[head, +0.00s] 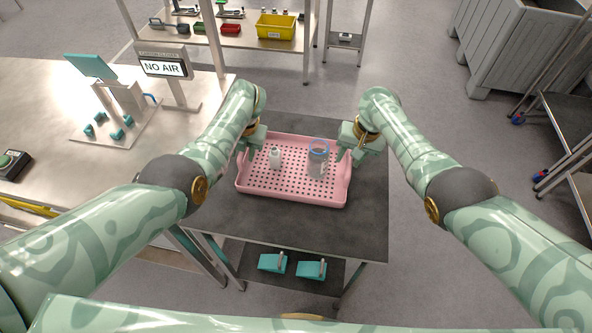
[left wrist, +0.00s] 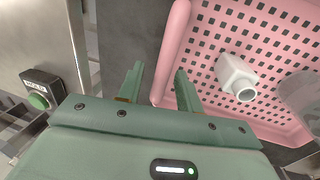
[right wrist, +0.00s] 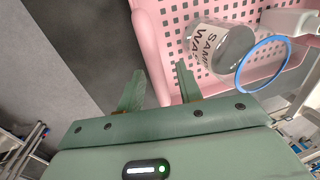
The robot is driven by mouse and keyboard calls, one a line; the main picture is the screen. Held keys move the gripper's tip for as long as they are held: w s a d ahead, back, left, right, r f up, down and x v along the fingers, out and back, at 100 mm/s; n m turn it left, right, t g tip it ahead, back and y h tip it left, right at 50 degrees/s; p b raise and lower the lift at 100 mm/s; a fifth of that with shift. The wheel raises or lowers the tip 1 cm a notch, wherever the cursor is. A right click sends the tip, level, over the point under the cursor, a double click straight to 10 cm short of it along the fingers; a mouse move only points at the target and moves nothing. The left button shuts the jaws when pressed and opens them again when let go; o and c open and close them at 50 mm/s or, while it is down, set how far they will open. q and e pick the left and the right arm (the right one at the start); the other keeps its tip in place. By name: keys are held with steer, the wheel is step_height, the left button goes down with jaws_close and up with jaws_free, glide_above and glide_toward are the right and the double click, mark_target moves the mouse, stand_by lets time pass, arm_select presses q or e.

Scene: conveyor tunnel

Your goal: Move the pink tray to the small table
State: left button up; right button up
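The pink tray (head: 290,193), with a perforated floor, sits level over a small dark-topped table (head: 285,226). It holds a small white bottle (head: 275,158) and a clear labelled jar (head: 318,164) with a blue ring around its top. My left gripper (head: 248,150) is at the tray's left end. In the left wrist view its fingers (left wrist: 160,92) are apart, with the pink end wall between them. My right gripper (head: 349,155) is at the right end. In the right wrist view its fingers (right wrist: 158,92) are also apart around the end wall.
A pale workbench (head: 40,100) with a "NO AIR" sign (head: 164,68) stands at the left. A shelf with a yellow bin (head: 276,27) is behind. A grey crate (head: 500,50) and a wheeled rack stand at the right. Teal items (head: 311,269) lie on the table's lower shelf.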

arm_select(q)
steer(key=shift+w+d+r, duration=0.1)
steer(key=shift+d+r, duration=0.05)
steer(key=shift+r, duration=0.4)
arm_select(e)
steer(key=shift+r, duration=0.55)
arm_select(q)
step_height(320, 180, up, 11)
steer(key=d, duration=0.2)
steer(key=shift+s+f, duration=0.15)
steer(key=shift+s, duration=0.1)
arm_select(e)
step_height(320, 180, up, 11)
steer(key=d, duration=0.2)
steer(key=shift+d+f, duration=0.2)
